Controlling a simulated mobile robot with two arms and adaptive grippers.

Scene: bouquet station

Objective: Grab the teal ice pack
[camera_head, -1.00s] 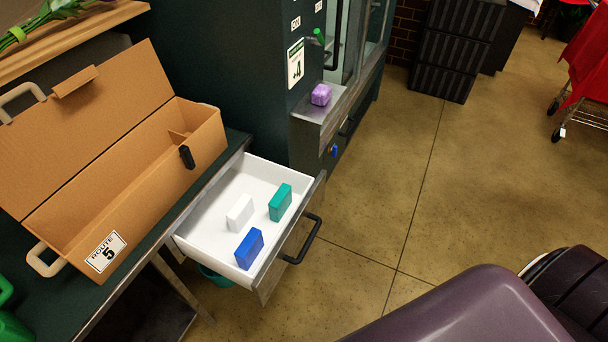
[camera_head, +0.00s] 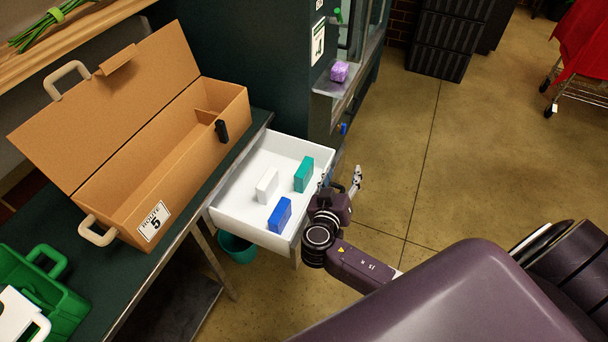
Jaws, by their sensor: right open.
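The teal ice pack (camera_head: 304,175) stands on edge in the open white drawer (camera_head: 253,226), at its right side toward the front. A white pack (camera_head: 267,185) stands to its left and a blue pack (camera_head: 280,214) stands below it in the picture. My right gripper (camera_head: 342,178) is open and empty at the drawer's front, to the right of the teal pack and apart from it. It hides much of the drawer front and handle. My left gripper is not in view.
An open cardboard box (camera_head: 180,166) labelled Route 5 stands on the dark bench left of the drawer. A green crate (camera_head: 62,303) is at the lower left.

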